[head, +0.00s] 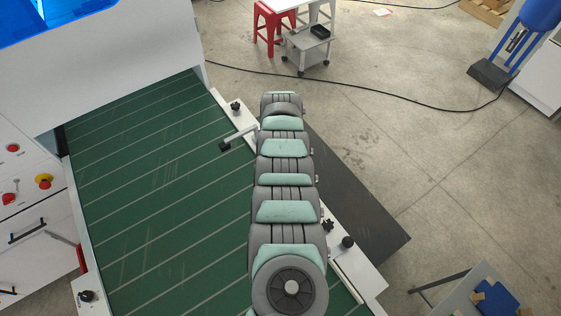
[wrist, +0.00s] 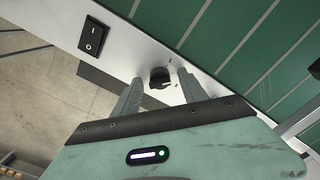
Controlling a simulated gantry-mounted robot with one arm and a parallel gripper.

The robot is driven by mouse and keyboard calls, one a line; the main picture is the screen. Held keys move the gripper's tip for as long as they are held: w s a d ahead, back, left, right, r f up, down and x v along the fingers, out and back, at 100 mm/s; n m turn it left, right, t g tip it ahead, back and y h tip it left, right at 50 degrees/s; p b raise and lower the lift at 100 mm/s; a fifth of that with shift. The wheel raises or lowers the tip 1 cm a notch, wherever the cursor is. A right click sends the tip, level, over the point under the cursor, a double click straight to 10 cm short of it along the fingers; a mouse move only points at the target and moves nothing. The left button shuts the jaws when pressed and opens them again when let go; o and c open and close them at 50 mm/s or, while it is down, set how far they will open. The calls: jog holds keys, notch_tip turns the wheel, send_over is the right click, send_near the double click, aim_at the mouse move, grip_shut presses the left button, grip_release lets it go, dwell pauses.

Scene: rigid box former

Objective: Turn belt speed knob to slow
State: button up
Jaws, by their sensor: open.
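The belt speed knob (wrist: 159,77) is a small round black knob on a white rail beside the green belt, seen in the wrist view. Small dark marks sit beside it, too small to read. My gripper (wrist: 161,82) is open, with one finger on the left of the knob and the other on its right. Gaps show between the knob and both fingers, and I cannot tell how far the tips stand from the panel. In the head view my arm covers the gripper.
A black rocker switch (wrist: 95,37) sits on the same rail left of the knob. The green belt (head: 150,180) runs beside my arm in the head view. Black clamp knobs (head: 347,242) and a bracket (head: 238,138) stand along its edge. Open floor (head: 400,130) lies to the right.

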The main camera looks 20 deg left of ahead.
jog(key=shift+c, duration=0.3)
grip_shut()
dwell(0.3)
